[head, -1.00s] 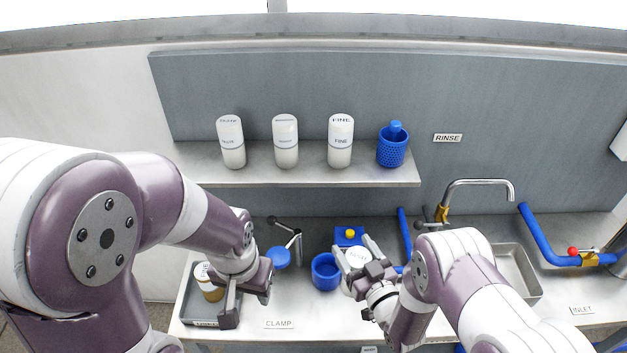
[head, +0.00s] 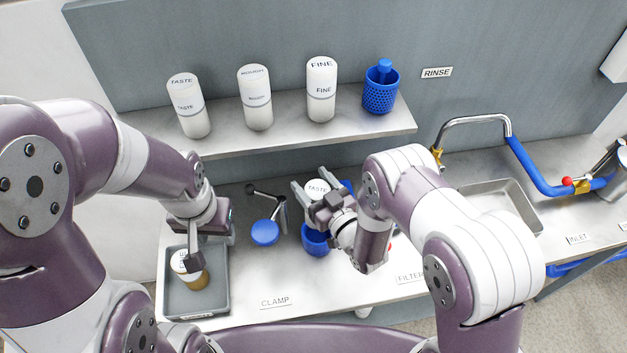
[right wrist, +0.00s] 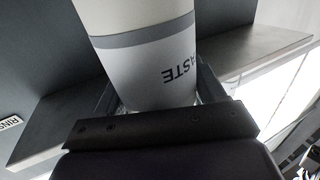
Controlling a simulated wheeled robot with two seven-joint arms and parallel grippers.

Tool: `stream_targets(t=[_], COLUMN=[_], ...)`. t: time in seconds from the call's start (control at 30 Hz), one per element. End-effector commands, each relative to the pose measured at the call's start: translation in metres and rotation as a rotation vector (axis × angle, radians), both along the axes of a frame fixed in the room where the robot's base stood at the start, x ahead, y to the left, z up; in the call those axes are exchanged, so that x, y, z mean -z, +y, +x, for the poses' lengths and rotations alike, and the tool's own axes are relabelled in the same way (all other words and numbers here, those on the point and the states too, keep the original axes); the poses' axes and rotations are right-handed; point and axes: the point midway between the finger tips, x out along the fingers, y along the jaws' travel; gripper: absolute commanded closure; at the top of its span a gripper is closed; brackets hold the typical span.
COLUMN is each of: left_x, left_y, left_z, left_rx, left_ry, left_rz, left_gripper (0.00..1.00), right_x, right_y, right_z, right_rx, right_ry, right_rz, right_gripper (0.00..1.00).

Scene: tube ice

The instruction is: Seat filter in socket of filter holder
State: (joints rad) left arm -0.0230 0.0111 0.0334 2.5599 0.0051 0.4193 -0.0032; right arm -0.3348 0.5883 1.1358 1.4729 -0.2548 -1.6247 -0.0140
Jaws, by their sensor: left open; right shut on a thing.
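The filter in my right gripper is a white cartridge marked TASTE (head: 316,188). My right gripper (head: 318,200) is shut on it, and the filter fills the right wrist view (right wrist: 145,60) between the fingers. The blue filter holder cup (head: 315,243) stands on the counter just below the gripper. The filter appears above the cup; its lower end and the socket are partly hidden by the gripper. My left gripper (head: 198,240) is open and empty above the grey tray at the left.
A used-looking filter with a brown lower part (head: 192,272) stands in the grey tray (head: 218,300). A blue clamp disc (head: 265,233) is left of the cup. The shelf (head: 225,140) holds white filters (head: 256,98) and a blue perforated basket (head: 380,92). A sink (head: 500,205) lies right.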

Motion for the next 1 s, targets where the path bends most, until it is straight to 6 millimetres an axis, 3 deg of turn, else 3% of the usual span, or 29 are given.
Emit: stream_targets(t=[0.03, 0.53, 0.73, 1.0], left_x=[0.012, 0.069, 0.081, 0.083], left_y=[0.0, 0.0, 0.0, 0.0], left_z=[0.0, 0.0, 0.0, 0.0], left_rx=[0.0, 0.0, 0.0, 0.0], left_ry=[0.0, 0.0, 0.0, 0.0], left_rz=[0.0, 0.0, 0.0, 0.0], left_gripper=[0.57, 0.57, 0.57, 0.57], right_x=[0.013, 0.079, 0.093, 0.095], right_y=[0.0, 0.0, 0.0, 0.0], right_z=[0.0, 0.0, 0.0, 0.0], right_rx=[0.0, 0.0, 0.0, 0.0], right_ry=[-0.001, -0.002, -0.002, -0.002], right_rz=[0.001, 0.001, 0.001, 0.001], right_gripper=[0.96, 0.96, 0.96, 0.96])
